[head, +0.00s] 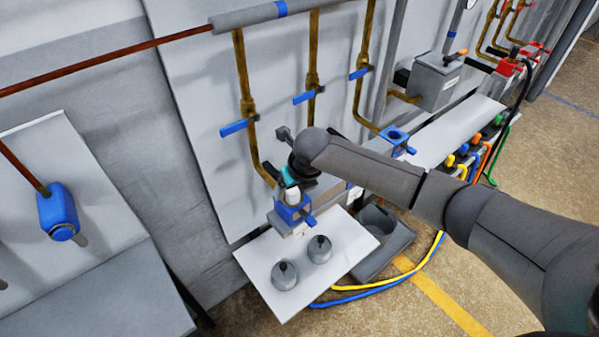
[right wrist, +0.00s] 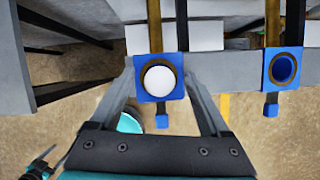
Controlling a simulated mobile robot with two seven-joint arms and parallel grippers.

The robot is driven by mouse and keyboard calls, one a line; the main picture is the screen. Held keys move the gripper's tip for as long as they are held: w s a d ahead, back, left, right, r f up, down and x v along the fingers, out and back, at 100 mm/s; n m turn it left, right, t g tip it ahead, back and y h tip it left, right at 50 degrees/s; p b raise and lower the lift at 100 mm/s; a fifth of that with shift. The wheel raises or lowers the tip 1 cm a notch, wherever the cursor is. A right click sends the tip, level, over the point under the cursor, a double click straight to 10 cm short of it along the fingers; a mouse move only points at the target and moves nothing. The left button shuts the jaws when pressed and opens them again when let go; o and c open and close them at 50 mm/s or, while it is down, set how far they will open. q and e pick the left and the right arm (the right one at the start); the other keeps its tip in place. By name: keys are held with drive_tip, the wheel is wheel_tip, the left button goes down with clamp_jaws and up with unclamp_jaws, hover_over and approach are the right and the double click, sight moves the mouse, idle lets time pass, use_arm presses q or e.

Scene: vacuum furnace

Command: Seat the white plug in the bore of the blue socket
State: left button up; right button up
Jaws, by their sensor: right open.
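The white plug (right wrist: 159,80) shows as a round white face within the square outline of a blue socket (right wrist: 174,62) in the right wrist view. In the head view the white plug (head: 292,197) stands upright at the top of the blue socket (head: 291,214), its lower part hidden. I cannot tell how deep it sits. My right gripper (head: 292,204) points down over it. In the right wrist view its open fingers lie on either side of the plug and socket, with visible gaps. My left gripper is not in view.
A second blue socket (right wrist: 283,67) with an empty bore is to the right; it also shows in the head view (head: 396,135). Two grey knobbed weights (head: 319,249) stand on a white shelf (head: 262,262) below. A grey bin (head: 388,241) is beside it. Pipes and valves line the wall.

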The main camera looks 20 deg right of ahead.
drive_tip(key=p+v, duration=0.1)
drive_tip(key=v, duration=1.3)
drive_tip(key=shift+p, duration=0.4)
drive_tip(key=shift+s+r, duration=0.1)
